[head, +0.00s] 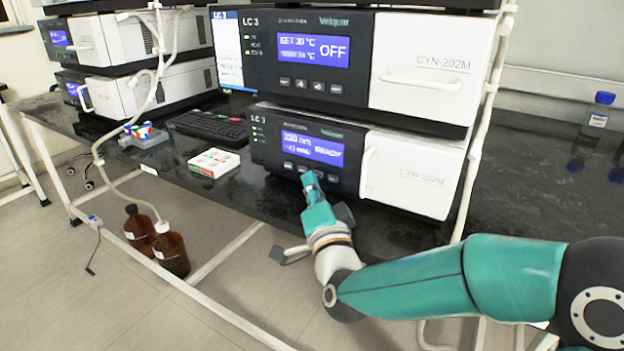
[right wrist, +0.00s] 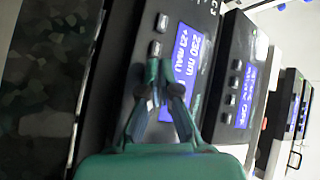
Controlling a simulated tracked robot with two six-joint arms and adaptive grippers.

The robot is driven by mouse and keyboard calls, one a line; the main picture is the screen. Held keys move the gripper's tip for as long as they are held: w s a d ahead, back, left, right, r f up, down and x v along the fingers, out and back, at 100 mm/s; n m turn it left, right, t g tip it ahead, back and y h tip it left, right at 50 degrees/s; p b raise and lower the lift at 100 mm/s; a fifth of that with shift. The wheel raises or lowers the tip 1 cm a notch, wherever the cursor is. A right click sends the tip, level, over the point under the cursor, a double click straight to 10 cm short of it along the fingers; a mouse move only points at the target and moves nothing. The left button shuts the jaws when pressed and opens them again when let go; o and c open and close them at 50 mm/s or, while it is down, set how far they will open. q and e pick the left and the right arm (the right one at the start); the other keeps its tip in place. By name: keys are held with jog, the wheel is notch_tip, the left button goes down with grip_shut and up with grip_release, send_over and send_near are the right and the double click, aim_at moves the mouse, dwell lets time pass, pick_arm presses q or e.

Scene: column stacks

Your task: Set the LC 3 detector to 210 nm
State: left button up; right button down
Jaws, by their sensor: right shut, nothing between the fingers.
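The LC 3 detector (head: 262,155) is the lower unit of the middle stack, with a dark front and a white door on its right. Its lit blue display (head: 305,148) reads 230 nm and READY; the right wrist view also shows 230 nm on the display (right wrist: 190,55). A row of small buttons (head: 288,165) runs under the display. My right gripper (head: 309,178) is shut and empty, its tips at the button row. In the right wrist view two buttons (right wrist: 155,48) show beyond the fingertips; the others are hidden. I cannot tell whether the tips touch. My left gripper is out of view.
Above sits another LC 3 unit (head: 260,55) reading OFF. A keyboard (head: 210,126), a vial rack (head: 145,137) and a white-and-red box (head: 213,162) lie to the left. A blue-capped bottle (head: 597,118) stands on the right. Brown bottles (head: 170,254) stand below the bench.

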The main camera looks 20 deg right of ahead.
jog(key=shift+w+d+b, duration=0.25)
jog(key=shift+d+b, duration=0.05)
jog(key=shift+d, duration=0.1)
dwell(0.8)
jog(key=shift+a+f, duration=0.1)
jog(key=shift+a, duration=0.05)
jog(key=shift+s+a+b, duration=0.45)
jog(key=shift+a, duration=0.05)
jog(key=shift+s+a, duration=0.1)
jog(key=shift+s+a+b, duration=0.35)
jog(key=shift+s+a, duration=0.4)
jog(key=shift+a, duration=0.25)
jog(key=shift+s+a+b, duration=0.3)
jog(key=shift+s+a, duration=0.45)
jog(key=shift+a, duration=0.2)
